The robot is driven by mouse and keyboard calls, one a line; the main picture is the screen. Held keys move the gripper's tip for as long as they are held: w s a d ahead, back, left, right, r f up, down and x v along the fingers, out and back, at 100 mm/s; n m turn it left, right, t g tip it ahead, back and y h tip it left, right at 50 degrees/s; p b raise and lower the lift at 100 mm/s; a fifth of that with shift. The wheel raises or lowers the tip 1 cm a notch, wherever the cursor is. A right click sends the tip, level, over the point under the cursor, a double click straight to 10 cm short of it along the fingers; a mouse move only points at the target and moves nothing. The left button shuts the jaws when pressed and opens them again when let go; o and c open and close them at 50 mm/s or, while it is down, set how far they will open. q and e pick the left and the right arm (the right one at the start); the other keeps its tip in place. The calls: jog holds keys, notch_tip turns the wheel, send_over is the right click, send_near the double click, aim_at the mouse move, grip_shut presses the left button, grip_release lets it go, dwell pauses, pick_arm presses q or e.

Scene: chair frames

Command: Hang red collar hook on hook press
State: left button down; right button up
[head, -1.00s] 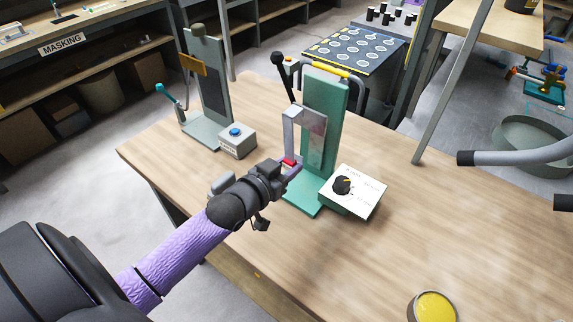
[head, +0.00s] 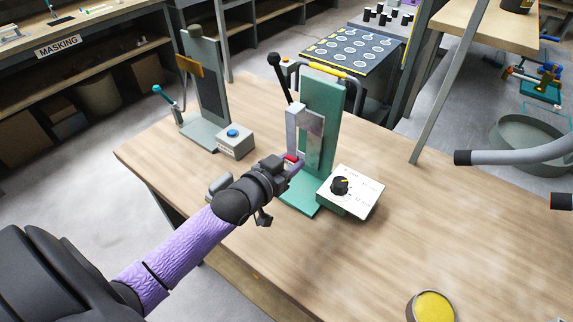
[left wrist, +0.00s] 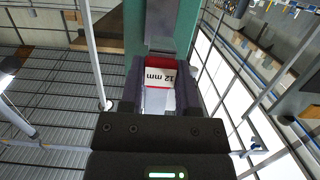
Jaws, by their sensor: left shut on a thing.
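The red collar hook (head: 294,125) is a grey bent bar with a red collar near its lower end. My left gripper (head: 292,164) is shut on it at the collar. In the left wrist view the red-and-white collar (left wrist: 160,77), marked 12 mm, sits between the fingers (left wrist: 160,95). The teal press (head: 325,105) stands upright on the table with a black-knobbed lever and a yellow-gripped handle. The hook's bent top is in front of the press's upright plate. I cannot tell whether they touch. My right gripper is out of view.
A white dial box (head: 350,192) stands beside the press base. A grey press (head: 208,90) and a blue-button box (head: 235,142) are at the back left. A yellow-topped tin (head: 432,306) is near the front. Grey tubing (head: 515,158) juts in from the right. The wooden table's middle is clear.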

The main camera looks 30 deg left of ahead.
pick_arm(q)
jog(key=shift+w, duration=0.65)
jog(key=shift+w+d+b, duration=0.1)
jog(key=shift+w+b, duration=0.2)
jog(key=shift+w, duration=0.5)
dwell(0.5)
jog(key=shift+w, duration=0.5)
jog(key=shift+f+b, duration=1.05)
jog(key=shift+f, duration=0.1)
dwell(0.3)
jog(key=shift+c, duration=1.3)
grip_release()
